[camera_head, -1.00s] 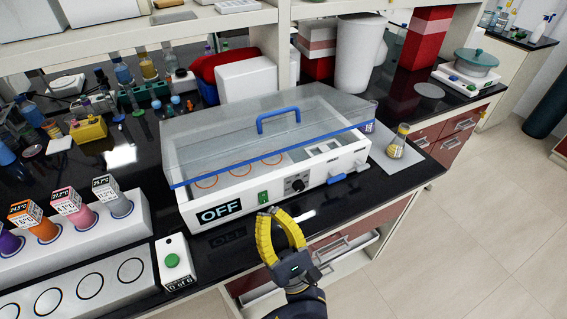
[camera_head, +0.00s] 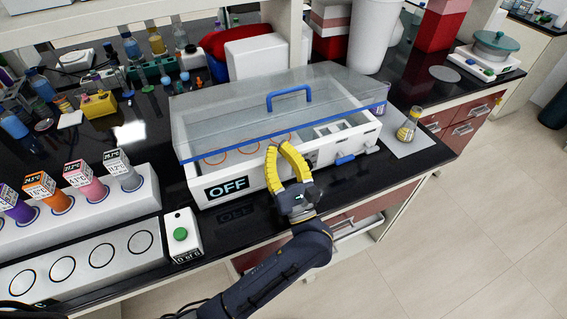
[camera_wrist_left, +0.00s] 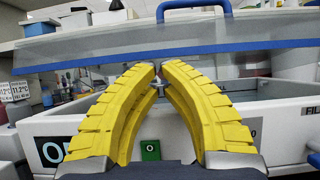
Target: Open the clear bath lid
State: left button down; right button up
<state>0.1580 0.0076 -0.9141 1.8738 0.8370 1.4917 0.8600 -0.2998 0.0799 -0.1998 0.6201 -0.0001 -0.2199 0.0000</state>
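The white bath (camera_head: 335,148) stands on the black bench with an "OFF" display on its front. Its clear lid (camera_head: 225,108) lies over the top, with a blue front edge and a blue handle (camera_head: 289,92). In the left wrist view the yellow fingers (camera_wrist_left: 158,67) meet or nearly meet at the tips, with nothing held. The handle (camera_wrist_left: 192,6) is above and beyond them. The right gripper is out of view.
A rack with several labelled tubes (camera_head: 85,190) and a green-button box (camera_head: 182,236) stand to the left. A white box (camera_head: 258,65) is behind the bath.

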pick_arm(q)
jog(key=shift+x, duration=1.05)
